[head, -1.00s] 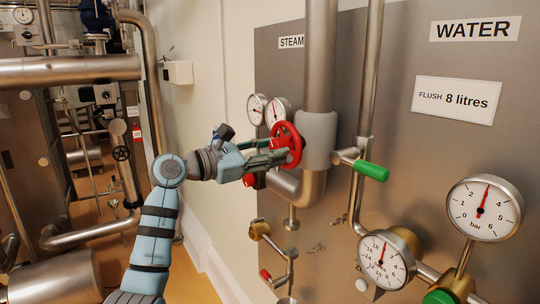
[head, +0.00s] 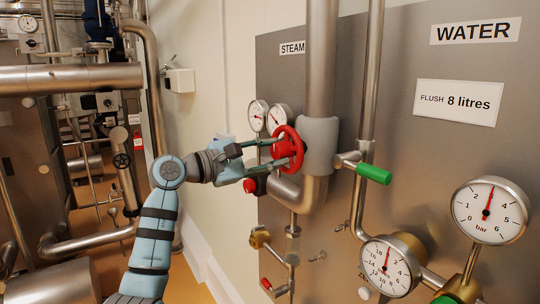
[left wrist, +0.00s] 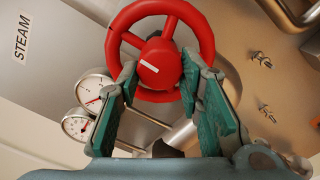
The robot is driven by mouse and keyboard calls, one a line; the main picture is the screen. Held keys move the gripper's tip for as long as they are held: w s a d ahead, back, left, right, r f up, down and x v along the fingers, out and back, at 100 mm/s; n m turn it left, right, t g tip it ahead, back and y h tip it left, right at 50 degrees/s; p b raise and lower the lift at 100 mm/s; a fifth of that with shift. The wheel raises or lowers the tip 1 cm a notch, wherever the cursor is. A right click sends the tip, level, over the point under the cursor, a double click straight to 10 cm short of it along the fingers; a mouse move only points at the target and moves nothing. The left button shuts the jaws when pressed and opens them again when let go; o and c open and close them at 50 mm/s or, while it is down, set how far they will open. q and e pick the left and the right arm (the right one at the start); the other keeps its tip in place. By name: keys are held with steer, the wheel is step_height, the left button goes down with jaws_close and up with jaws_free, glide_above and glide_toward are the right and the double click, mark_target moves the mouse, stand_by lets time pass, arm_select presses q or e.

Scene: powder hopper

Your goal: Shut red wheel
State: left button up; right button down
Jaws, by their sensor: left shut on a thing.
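The red wheel (head: 297,140) sits on the steam pipe, in front of the steel panel. In the left wrist view the red wheel (left wrist: 158,65) faces me, with a short white line on its hub. My left gripper (head: 281,152) reaches it from the left. In the left wrist view the two green-padded fingers of my left gripper (left wrist: 160,82) are spread to either side of the hub, their tips at the wheel. They are shut on the red wheel. The exact contact is partly hidden behind the fingertips. My right gripper is out of view.
Two small gauges (head: 278,116) are just behind the wheel. A thick vertical pipe (head: 321,60) and a green-handled valve (head: 374,173) stand to its right. A red knob (head: 250,186) is below my gripper. Larger gauges (head: 490,210) are at lower right.

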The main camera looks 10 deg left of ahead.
arm_select(q)
steer(key=o, duration=1.2)
steer(key=shift+c, duration=0.2)
steer(key=v, duration=1.2)
